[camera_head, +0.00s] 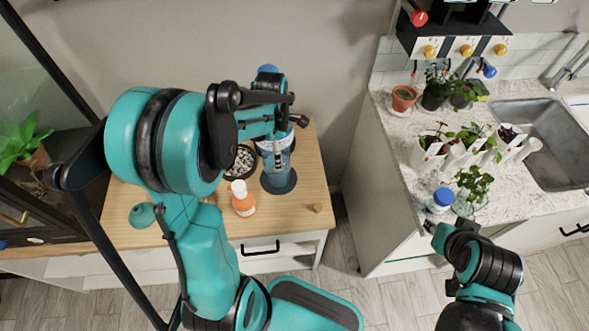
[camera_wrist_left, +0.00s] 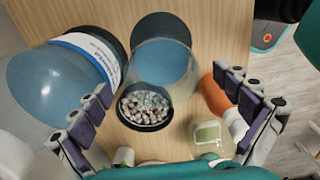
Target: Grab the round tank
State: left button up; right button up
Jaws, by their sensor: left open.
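My left gripper (camera_wrist_left: 170,86) is open and empty above the cabinet top.
Close around the tank are a labelled blue jug (camera_wrist_left: 60,78), a pebble bowl (camera_wrist_left: 145,107), an orange bottle (camera_wrist_left: 214,97) and a green-labelled jar (camera_wrist_left: 208,136). A blue-capped bottle (camera_head: 441,199) stands near my right gripper. Potted plants and a sink (camera_head: 545,135) are at right.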

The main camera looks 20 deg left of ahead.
pick_arm(q)
notch_tip(320, 180, down, 7)
jog(key=b, duration=0.3)
jog(key=shift+s+r, duration=0.1)
jog(key=shift+r, duration=0.1)
jog(key=shift+f, duration=0.4)
jog(key=shift+r, duration=0.1)
jog(key=shift+c, duration=0.9)
jog(key=c, duration=1.7)
jog(key=shift+c, duration=0.2)
